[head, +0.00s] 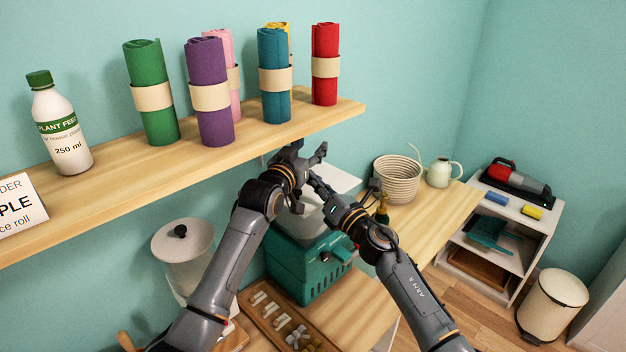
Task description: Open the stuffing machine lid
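The stuffing machine (308,270) is a teal box on the wooden worktop below the shelf. A pale flat panel (342,179), apparently its lid, shows behind my grippers and looks raised at the back; the arms hide much of it and its hinge. My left gripper (309,152) is above the machine's back, close to the panel's upper left edge, with its fingers apart. My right gripper (345,187) is in front of the panel, over the machine's top, with its fingers spread. I see nothing held in either, and contact with the panel cannot be told.
A shelf (210,158) with several fabric rolls and a plant-feed bottle (62,125) overhangs close behind the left gripper. A white canister (183,252) stands left of the machine, a wooden tray (262,312) in front. A basket (397,180) and watering can (438,174) stand right.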

